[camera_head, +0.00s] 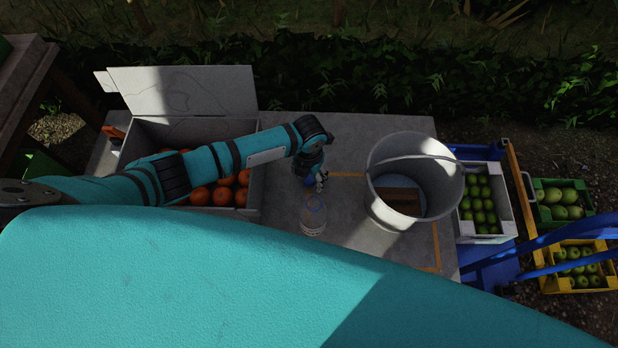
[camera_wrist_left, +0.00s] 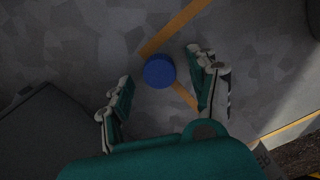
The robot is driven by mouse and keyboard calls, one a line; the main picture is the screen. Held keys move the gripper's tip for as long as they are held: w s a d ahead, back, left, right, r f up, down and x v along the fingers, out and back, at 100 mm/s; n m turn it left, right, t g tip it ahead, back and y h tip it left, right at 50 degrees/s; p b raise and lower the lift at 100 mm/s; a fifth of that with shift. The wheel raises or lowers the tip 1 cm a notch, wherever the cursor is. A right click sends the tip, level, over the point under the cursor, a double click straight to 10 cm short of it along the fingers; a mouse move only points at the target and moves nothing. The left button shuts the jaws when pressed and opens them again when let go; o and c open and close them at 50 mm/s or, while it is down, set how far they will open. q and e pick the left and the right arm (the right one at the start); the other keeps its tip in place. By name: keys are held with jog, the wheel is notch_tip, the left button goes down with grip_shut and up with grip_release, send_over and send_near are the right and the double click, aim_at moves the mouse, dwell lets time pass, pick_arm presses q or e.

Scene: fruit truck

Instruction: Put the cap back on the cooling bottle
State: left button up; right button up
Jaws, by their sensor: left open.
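The bottle (camera_head: 313,217) is clear and stands on the grey table just in front of my left gripper, its top appearing uncapped. A round blue cap (camera_wrist_left: 159,71) lies on the table over an orange line in the left wrist view. My left gripper (camera_head: 320,182) points down above the table, and in the wrist view its fingers (camera_wrist_left: 161,80) are open on either side of the cap, apart from it. In the head view the gripper largely hides the cap's spot. The bottle is not visible in the wrist view. My right gripper is not in view.
A large grey bucket (camera_head: 378,206) stands right of the bottle on the table (camera_head: 345,128). An open box (camera_head: 256,188) of oranges stands to the left under my arm. Crates of green fruit (camera_head: 505,215) are beyond the right edge. My own turquoise body hides the near side.

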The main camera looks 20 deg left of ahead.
aim_at(309, 179)
pick_arm(q)
jog(key=shift+f, duration=0.3)
jog(key=c, duration=0.8)
jog(key=shift+o, duration=0.2)
notch_tip(309, 179, up, 10)
jog(key=p, duration=0.1)
